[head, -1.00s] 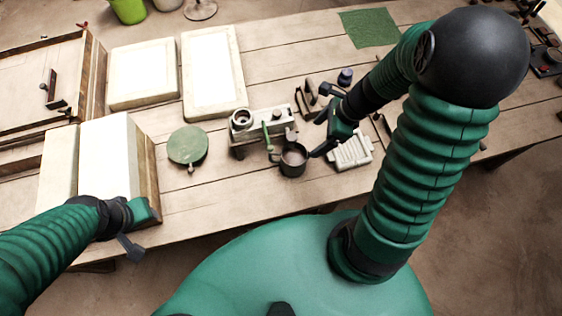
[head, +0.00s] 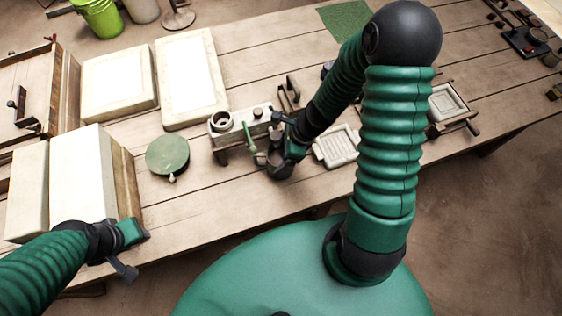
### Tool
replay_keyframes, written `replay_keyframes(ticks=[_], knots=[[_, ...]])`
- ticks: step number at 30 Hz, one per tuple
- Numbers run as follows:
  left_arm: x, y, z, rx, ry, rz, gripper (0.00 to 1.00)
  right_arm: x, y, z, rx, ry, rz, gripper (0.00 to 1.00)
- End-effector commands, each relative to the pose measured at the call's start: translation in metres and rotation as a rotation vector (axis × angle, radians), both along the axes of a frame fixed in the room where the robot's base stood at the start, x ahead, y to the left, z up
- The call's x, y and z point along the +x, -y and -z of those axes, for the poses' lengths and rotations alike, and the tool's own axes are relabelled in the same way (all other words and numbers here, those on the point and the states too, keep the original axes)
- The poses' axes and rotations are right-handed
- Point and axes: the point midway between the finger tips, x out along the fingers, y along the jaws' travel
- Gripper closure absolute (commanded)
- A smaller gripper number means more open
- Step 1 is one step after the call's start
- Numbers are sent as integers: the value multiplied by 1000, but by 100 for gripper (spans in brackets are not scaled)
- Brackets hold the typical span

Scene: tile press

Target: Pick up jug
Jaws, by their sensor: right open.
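The jug (head: 280,170) is a small dark round vessel with an open top, standing on the wooden table in front of the pale tile press (head: 240,122). My right gripper (head: 284,152) is open at the jug and partly covers its top and right side. I cannot tell whether the fingers touch it. A green lever (head: 249,138) stands just left of the jug.
A ridged pale tray (head: 336,147) lies close to the right of the jug. A round green disc (head: 167,154) lies to the left. Pale slabs (head: 187,75) and a green mat (head: 345,20) lie farther back. The table front before the jug is clear.

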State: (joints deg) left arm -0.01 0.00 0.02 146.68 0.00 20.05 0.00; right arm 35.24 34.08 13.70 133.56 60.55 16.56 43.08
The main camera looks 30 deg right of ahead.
Motion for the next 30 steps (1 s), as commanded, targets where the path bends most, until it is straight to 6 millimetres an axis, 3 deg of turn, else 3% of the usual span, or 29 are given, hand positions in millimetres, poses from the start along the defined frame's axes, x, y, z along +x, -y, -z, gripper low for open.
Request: replay_keyframes(ticks=[1,20,30], knots=[[0,0,0,0,0,0,64,0,0,-1,-1,2,0,15],[0,0,0,0,0,0,64,1,1,-1,-1,1,-1,98],[0,0,-3,0,0,-1,64,1,1,-3,-1,2,0,98]])
